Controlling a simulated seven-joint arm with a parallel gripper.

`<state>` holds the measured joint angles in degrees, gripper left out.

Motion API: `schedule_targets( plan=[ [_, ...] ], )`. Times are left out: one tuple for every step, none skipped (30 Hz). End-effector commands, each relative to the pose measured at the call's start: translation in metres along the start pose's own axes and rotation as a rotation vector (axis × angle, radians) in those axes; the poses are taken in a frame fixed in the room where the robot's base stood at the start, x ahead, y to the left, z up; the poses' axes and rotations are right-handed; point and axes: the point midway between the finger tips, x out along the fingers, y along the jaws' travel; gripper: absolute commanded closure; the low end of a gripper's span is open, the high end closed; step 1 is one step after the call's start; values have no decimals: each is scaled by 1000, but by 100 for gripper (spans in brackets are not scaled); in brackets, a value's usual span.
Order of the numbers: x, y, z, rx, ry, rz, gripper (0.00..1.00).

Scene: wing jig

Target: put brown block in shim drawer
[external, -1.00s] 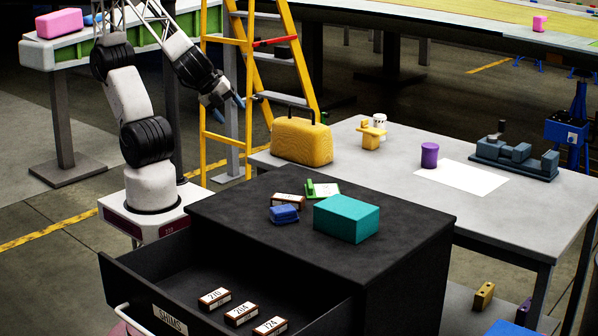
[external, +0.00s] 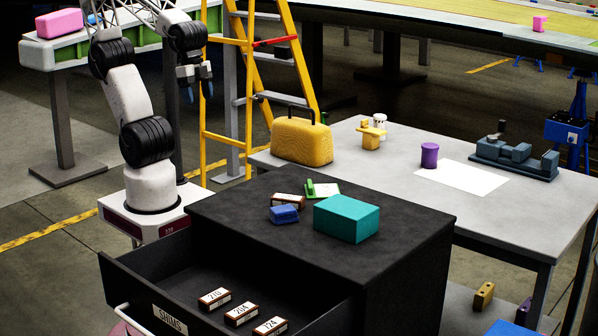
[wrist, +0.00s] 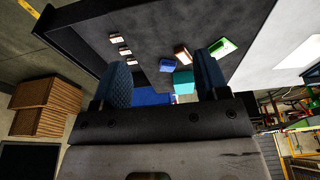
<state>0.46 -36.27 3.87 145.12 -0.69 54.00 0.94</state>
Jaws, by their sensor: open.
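The brown block (external: 288,200) lies on the dark cabinet top (external: 240,215), behind a blue block (external: 284,214) that hides part of it. In the wrist view the brown block (wrist: 182,53) shows a pale labelled face, between the blue and green things. The shim drawer (external: 160,275) is pulled open at the front of the cabinet and holds several brown blocks with white number labels (external: 242,314). My gripper (external: 195,88) is open and empty, high up behind the cabinet, well away from the brown block. Its two blue fingers (wrist: 163,78) are apart in the wrist view.
A yellow ladder (external: 248,90) stands near my gripper. A yellow case (external: 302,140) and purple cylinder (external: 429,155) sit on the grey table (external: 370,185).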

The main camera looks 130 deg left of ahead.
Motion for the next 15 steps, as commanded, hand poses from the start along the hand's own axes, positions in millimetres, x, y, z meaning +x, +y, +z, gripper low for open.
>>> schedule_targets(
  plan=[
    [0,0,0,0,0,0,28],
    [0,0,0,1,0,0,28],
    [0,0,0,1,0,0,28],
    [0,0,0,1,0,-1,28],
    [0,0,0,1,0,-1,28],
    [0,0,0,1,0,-1,28],
    [0,0,0,1,0,-1,28],
    [0,0,0,1,0,-1,28],
    [0,0,0,1,0,-1,28],
    [0,0,-1,1,0,-1,28],
    [0,0,-1,0,-1,-1,28],
    [1,0,-2,-1,-2,-1,28],
    [1,0,-4,-2,-3,-1,28],
    [1,-1,-5,-4,-4,-1,28],
    [2,-1,-8,-8,-6,-2,28]
  ],
)
